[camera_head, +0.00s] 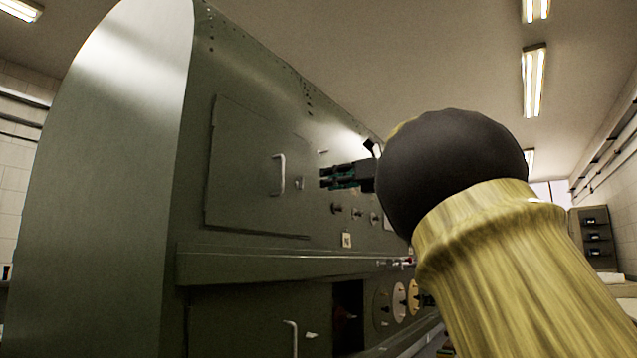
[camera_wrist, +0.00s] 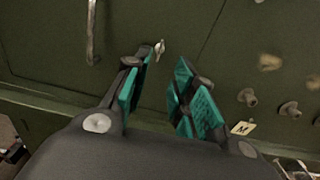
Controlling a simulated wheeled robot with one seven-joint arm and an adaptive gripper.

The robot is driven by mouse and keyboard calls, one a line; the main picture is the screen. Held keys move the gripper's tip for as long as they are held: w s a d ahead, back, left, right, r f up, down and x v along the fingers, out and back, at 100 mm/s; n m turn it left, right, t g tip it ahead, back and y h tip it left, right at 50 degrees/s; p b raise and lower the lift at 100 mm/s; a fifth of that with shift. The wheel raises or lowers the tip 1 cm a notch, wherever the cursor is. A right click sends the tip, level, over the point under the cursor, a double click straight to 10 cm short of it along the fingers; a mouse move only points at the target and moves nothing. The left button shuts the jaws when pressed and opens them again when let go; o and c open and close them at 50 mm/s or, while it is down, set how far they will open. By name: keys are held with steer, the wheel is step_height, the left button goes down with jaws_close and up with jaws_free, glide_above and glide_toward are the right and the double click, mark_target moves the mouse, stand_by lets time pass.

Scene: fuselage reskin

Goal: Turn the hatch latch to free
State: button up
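The hatch (camera_head: 245,165) is a flat green panel on the fuselage side, with a pale bar handle (camera_head: 279,175). The hatch latch (camera_head: 299,184) is a small metal piece to the right of the handle, near the hatch's right edge. In the wrist view the latch (camera_wrist: 160,47) shows just beyond the fingertips, close to the left one. My gripper (camera_head: 322,178) is right of the latch in the head view. In the wrist view my gripper (camera_wrist: 166,62) is open, its teal-padded fingers apart with nothing between them. I cannot tell whether a finger touches the latch.
Several knobs (camera_wrist: 248,97) and a tag marked M (camera_wrist: 243,128) are right of the gripper. A ledge (camera_head: 270,265) runs below the hatch. A lower panel with its own handle (camera_head: 292,338) and several round discs (camera_head: 399,301) sit under it.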

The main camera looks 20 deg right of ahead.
steer(key=shift+v, duration=1.7)
steer(key=shift+f, duration=0.1)
